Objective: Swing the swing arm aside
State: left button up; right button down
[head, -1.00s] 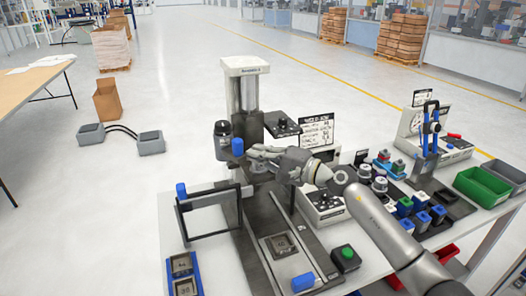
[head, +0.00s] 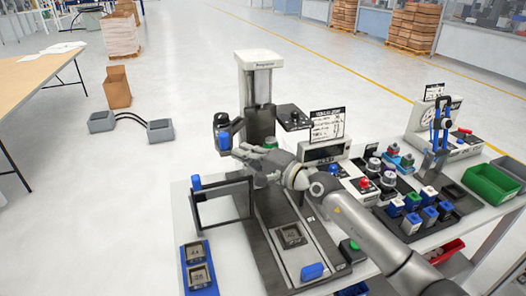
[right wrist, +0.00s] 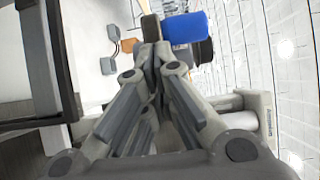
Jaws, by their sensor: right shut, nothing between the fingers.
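The press-like machine has a white-topped column (head: 260,75) rising from a dark base. The swing arm's end shows as a black cylinder (head: 221,122) with a blue handle (head: 225,141), left of the column. My right gripper (head: 240,153) is shut and empty, at the handle's lower right. In the right wrist view, the shut fingertips (right wrist: 152,50) meet just below a dark bar end (right wrist: 151,28). The blue handle (right wrist: 186,28) is beside them to the right, with the black cylinder (right wrist: 206,50) behind. Contact is unclear. The arm's link to the column is mostly hidden. My left gripper is out of view.
A dark frame with a blue knob (head: 196,183) stands left of the base. A small black shelf (head: 293,117), a sign (head: 326,124) and several knobbed parts are at right.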

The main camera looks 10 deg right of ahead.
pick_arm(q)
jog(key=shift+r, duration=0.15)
pick_arm(e)
jog(key=shift+a, duration=0.6)
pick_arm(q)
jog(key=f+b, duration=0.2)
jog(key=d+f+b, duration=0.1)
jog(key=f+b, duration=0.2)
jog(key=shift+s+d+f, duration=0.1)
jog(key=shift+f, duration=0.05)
pick_arm(e)
jog(key=v, duration=1.1)
jog(key=shift+s, duration=0.35)
